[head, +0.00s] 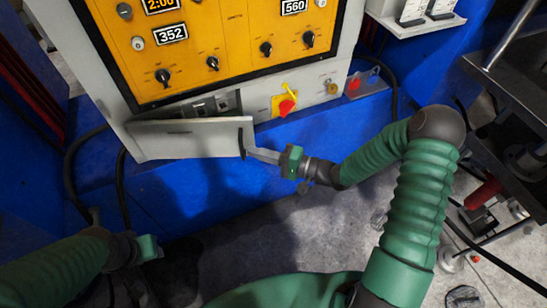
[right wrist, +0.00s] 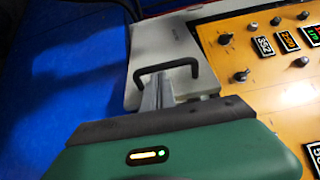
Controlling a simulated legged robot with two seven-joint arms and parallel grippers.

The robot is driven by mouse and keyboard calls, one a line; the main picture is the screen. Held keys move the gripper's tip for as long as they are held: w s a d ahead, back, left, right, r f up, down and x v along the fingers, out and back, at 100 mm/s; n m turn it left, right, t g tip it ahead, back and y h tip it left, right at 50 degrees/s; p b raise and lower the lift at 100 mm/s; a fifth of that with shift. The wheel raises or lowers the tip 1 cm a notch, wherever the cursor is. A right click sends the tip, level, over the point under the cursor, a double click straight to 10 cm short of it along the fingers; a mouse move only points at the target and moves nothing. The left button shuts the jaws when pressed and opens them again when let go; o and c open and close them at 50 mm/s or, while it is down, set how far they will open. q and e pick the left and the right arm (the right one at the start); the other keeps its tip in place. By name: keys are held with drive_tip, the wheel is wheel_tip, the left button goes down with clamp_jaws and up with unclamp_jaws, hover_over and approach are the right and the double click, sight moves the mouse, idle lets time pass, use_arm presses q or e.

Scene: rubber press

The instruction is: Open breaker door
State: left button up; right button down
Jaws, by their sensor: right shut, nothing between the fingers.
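The breaker door (head: 185,138) is a light grey panel low on the left of the control cabinet. It stands partly open, with dark breaker switches (head: 205,106) showing above its top edge. Its black bar handle (head: 242,143) is at the door's right end; the handle (right wrist: 178,67) also shows in the right wrist view. My right gripper (head: 260,154) is shut and empty, its fingertips at the handle; in the right wrist view the fingers (right wrist: 157,92) reach into the handle's loop. Contact is unclear. My left gripper (head: 148,248) hangs low at left, away from the door, its fingers unclear.
The yellow control panel (head: 225,45) with knobs and displays is above the door. A red rotary switch (head: 286,106) sits right of the breakers. Black cables (head: 122,185) hang at the left. A dark metal frame (head: 515,100) stands at the right. Floor below is mostly clear.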

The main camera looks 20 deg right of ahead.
drive_tip(key=shift+w+a, duration=0.25)
drive_tip(key=shift+a, duration=0.1)
use_arm(q)
drive_tip(key=shift+s, duration=0.1)
use_arm(e)
drive_tip(key=shift+s+a+r, duration=0.1)
drive_tip(key=shift+a, duration=0.05)
